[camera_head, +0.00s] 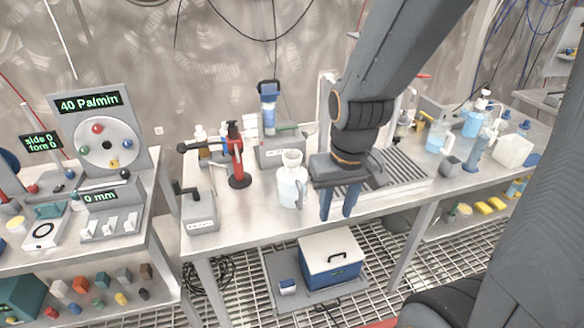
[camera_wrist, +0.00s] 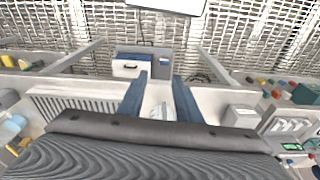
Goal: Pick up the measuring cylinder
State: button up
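The measuring cylinder looks to be the tall, clear vessel with blue liquid (camera_head: 477,152), standing upright on the right part of the steel bench (camera_head: 412,198). My gripper (camera_head: 338,203) points down near the bench's front edge, well to the left of it. Its two blue fingers are apart, and they also show in the wrist view (camera_wrist: 160,78). A white jug (camera_head: 292,184) stands just left of my gripper in the head view. Part of a pale vessel (camera_wrist: 159,108) shows between the fingers in the wrist view; I cannot tell that it is gripped.
A blue-filled jug (camera_head: 436,138), a spray bottle (camera_head: 472,122) and a white container (camera_head: 513,150) crowd the cylinder. A grooved drain board (camera_head: 402,170) lies between it and my gripper. A red stand (camera_head: 236,160) is left. A blue-and-white box (camera_head: 332,262) sits below.

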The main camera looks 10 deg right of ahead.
aim_at(488, 127)
jog(key=z, duration=1.55)
jog(key=k, duration=1.3)
jog(key=z, duration=0.65)
jog(key=i, duration=1.75)
jog(key=u, duration=0.6)
